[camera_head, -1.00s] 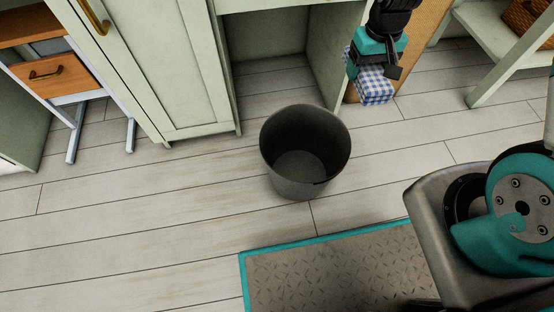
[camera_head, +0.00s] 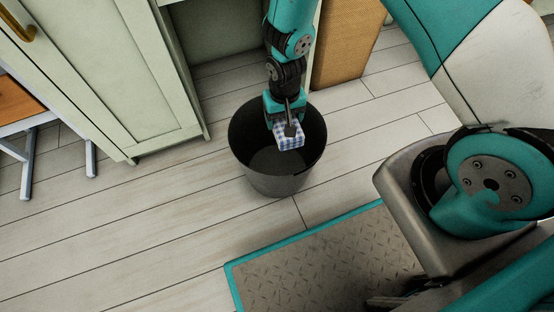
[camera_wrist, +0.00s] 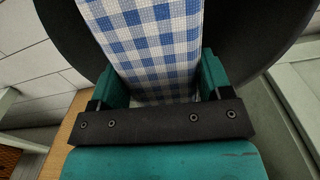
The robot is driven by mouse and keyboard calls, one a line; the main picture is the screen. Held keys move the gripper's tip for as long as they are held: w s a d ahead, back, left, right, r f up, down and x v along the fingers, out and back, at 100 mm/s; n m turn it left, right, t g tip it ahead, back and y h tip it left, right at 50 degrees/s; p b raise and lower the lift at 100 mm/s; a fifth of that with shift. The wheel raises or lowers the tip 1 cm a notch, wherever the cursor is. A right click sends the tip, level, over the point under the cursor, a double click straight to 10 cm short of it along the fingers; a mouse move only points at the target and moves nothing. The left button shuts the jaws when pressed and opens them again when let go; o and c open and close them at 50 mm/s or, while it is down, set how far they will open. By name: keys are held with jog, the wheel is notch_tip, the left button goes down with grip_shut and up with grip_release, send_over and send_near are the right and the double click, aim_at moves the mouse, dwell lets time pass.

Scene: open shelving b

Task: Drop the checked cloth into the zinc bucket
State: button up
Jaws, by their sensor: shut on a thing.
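The blue-and-white checked cloth (camera_head: 290,140) is held in my gripper (camera_head: 288,122), which is shut on it. In the head view the cloth appears over the mouth of the dark grey zinc bucket (camera_head: 272,184), nearer its right side. The exact height of the cloth relative to the rim cannot be told. In the wrist view the cloth (camera_wrist: 155,45) rises from between the fingers, with the dark bucket (camera_wrist: 240,40) behind it. The bucket stands upright on the floor; my gripper and the cloth hide part of its inside.
A pale green cabinet (camera_head: 150,90) stands behind and left of the bucket. A tan woven panel (camera_head: 345,45) is behind right. A desk with white legs (camera_head: 28,165) is at far left. Plank floor (camera_head: 130,230) is clear in front and left of the bucket.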

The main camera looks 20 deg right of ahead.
notch_tip(320, 180, down, 2)
jog(key=shift+f+b, duration=0.15)
jog(key=shift+b, duration=0.55)
jog(key=o, duration=1)
jog(key=shift+o, duration=0.2)
notch_tip(320, 180, up, 18)
jog(key=p, duration=0.8)
jog(key=shift+f, duration=0.2)
